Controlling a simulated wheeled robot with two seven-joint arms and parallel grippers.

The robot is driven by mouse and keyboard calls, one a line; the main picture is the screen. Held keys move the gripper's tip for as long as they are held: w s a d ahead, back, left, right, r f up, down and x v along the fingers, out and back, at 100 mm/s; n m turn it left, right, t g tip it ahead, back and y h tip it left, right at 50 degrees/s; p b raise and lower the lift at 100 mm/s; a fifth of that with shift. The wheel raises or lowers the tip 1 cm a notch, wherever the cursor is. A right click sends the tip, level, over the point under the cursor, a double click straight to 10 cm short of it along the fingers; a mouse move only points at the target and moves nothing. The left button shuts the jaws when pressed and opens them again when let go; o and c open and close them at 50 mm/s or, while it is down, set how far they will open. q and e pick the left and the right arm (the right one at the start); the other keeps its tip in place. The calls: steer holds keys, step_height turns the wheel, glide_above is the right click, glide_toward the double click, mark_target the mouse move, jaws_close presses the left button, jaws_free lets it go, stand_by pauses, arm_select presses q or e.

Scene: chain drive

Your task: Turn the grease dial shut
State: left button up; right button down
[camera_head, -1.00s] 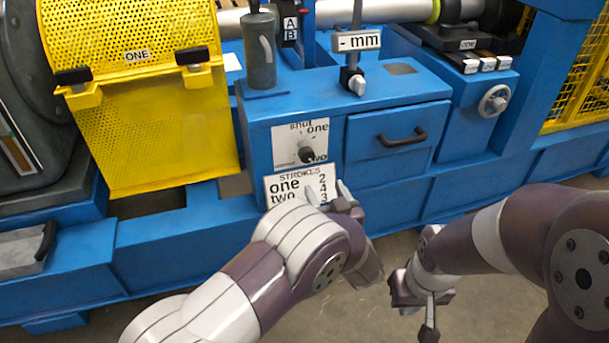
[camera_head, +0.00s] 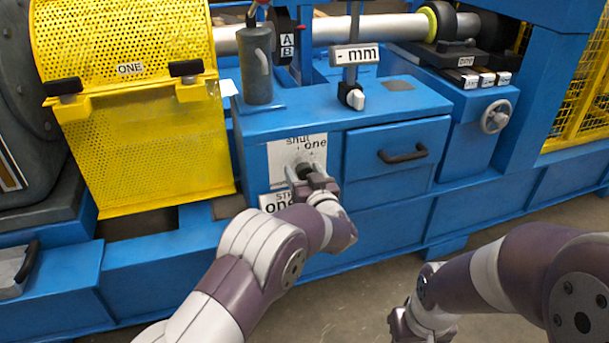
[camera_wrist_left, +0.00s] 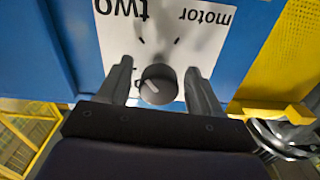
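The grease dial is a dark round knob (camera_wrist_left: 157,85) on a white plate (camera_head: 283,155) on the front of the blue cabinet. The plate reads "shut" and "one" in the head view; "two" and "motor" show upside down in the left wrist view. A pale mark on the knob slants towards "two". My left gripper (camera_head: 303,175) is at the dial and hides much of it in the head view. In the left wrist view its fingers (camera_wrist_left: 159,85) are apart, one on each side of the knob, with gaps. My right gripper (camera_head: 408,326) is low, cut by the bottom edge.
A "STROKES" sign (camera_head: 272,203) below the dial is partly hidden by my left arm. A drawer with a dark handle (camera_head: 403,154) is to the right. A grey pump cylinder (camera_head: 258,65) and a "- mm" sign (camera_head: 355,55) stand on top. A yellow guard (camera_head: 140,150) is at left.

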arm_select(q)
steer(key=c, duration=0.8)
steer(key=shift+c, duration=0.2)
